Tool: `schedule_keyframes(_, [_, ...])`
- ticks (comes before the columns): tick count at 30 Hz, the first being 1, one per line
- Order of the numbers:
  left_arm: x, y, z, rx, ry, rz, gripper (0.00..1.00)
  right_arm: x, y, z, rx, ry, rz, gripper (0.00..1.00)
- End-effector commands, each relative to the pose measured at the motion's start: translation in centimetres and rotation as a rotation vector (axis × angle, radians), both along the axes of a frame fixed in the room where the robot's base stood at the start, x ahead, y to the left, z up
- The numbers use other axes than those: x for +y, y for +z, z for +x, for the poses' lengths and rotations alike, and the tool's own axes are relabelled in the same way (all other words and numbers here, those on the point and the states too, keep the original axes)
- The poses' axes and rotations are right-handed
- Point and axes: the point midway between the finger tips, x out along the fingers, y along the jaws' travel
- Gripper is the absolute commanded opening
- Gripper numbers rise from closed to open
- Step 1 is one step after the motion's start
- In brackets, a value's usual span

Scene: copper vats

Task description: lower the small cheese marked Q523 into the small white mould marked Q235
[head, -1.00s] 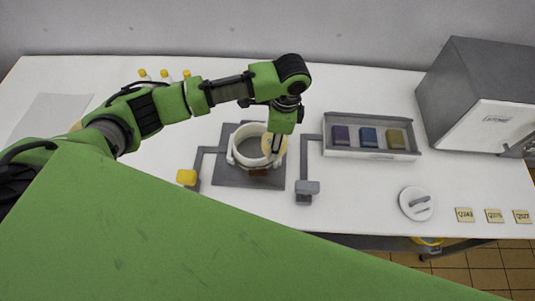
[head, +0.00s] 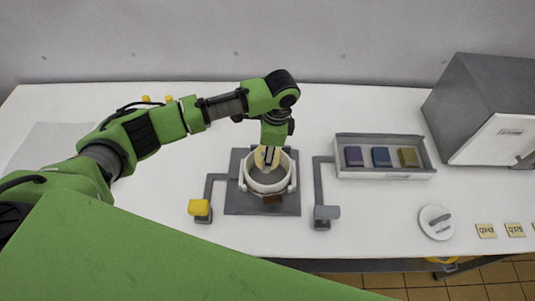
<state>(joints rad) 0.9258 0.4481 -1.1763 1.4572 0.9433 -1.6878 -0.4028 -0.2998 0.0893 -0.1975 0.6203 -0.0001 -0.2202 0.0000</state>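The white mould (head: 290,187) is a round open ring standing on a dark grey square plate (head: 233,204) in the middle of the table. My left gripper (head: 267,152) points down over the far side of the mould's opening. It is shut on a pale yellow cheese (head: 265,162), which is tilted up on edge. The cheese's lower part appears to reach into the mouth of the mould; I cannot tell whether it touches the wall. No marks on the cheese or mould are readable. My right gripper is not in view.
A yellow block (head: 199,207) and a grey block (head: 327,212) on bent arms flank the plate. A grey tray (head: 385,173) holds purple, blue and olive blocks. A white lid (head: 436,222), labelled tags (head: 486,231) and a grey cabinet (head: 490,105) stand right.

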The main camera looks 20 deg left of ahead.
Motion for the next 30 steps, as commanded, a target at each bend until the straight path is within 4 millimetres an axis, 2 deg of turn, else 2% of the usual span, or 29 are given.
schedule_keyframes(1, [0.0, -0.9, 0.0, -0.001, -0.001, -0.001, 0.21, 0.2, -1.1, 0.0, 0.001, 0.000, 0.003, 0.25])
schedule_keyframes(2, [0.0, -1.1, 0.0, -0.001, -0.001, -0.001, 0.21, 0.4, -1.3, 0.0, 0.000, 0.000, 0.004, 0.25])
schedule_keyframes(9, [-0.1, -3.3, -0.1, 0.002, -0.001, -0.001, 0.21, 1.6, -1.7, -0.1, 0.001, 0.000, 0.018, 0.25])
schedule_keyframes(21, [-0.1, -7.1, 0.0, 0.000, 0.000, -0.002, 0.21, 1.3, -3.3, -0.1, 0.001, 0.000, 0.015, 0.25])
schedule_keyframes(30, [-0.1, -7.8, 0.1, -0.001, 0.000, -0.002, 0.21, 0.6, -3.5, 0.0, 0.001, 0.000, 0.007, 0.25])
